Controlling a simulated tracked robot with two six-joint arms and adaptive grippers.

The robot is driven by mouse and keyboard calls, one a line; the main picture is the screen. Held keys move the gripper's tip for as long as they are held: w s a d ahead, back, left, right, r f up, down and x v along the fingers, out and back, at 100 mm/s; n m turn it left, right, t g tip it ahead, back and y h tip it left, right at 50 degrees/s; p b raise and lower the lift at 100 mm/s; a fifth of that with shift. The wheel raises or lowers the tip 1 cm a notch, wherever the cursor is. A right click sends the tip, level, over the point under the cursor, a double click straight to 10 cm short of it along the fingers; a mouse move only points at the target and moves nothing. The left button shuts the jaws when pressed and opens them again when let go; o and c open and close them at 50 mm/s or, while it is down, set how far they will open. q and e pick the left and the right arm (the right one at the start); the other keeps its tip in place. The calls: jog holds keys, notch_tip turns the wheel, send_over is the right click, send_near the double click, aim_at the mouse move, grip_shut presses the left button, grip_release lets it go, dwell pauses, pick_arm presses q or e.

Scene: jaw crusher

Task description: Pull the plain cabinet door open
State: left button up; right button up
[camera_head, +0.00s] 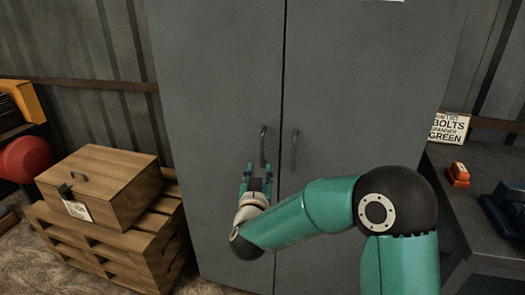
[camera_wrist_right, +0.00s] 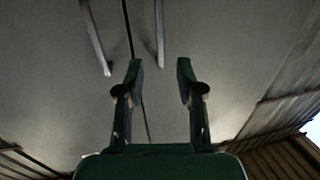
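A tall grey cabinet has two doors, split by a dark vertical seam. The left door (camera_head: 215,90) shows no label in view; the right door (camera_head: 360,90) has the edge of a white label at the top. The left door's dark upright handle (camera_head: 263,147) is beside the seam, opposite the right door's handle (camera_head: 295,148). My right gripper (camera_head: 257,170) is open at the lower end of the left handle. In the right wrist view its fingers (camera_wrist_right: 160,68) are apart, with a bar handle (camera_wrist_right: 159,32) ahead of the gap; contact is unclear. My left gripper is out of view.
A wooden box (camera_head: 100,185) sits on stacked pallets (camera_head: 110,245) left of the cabinet, near the left door. At right, a dark bench (camera_head: 460,205) holds a sign (camera_head: 449,128) and a small orange object (camera_head: 458,174).

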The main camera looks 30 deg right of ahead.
aim_at(262, 152)
jog(key=p+x, duration=0.1)
jog(key=x, duration=0.9)
jog(key=shift+w+d+f, duration=0.1)
jog(key=shift+w+d, duration=0.15)
jog(key=shift+w, duration=0.1)
grip_shut()
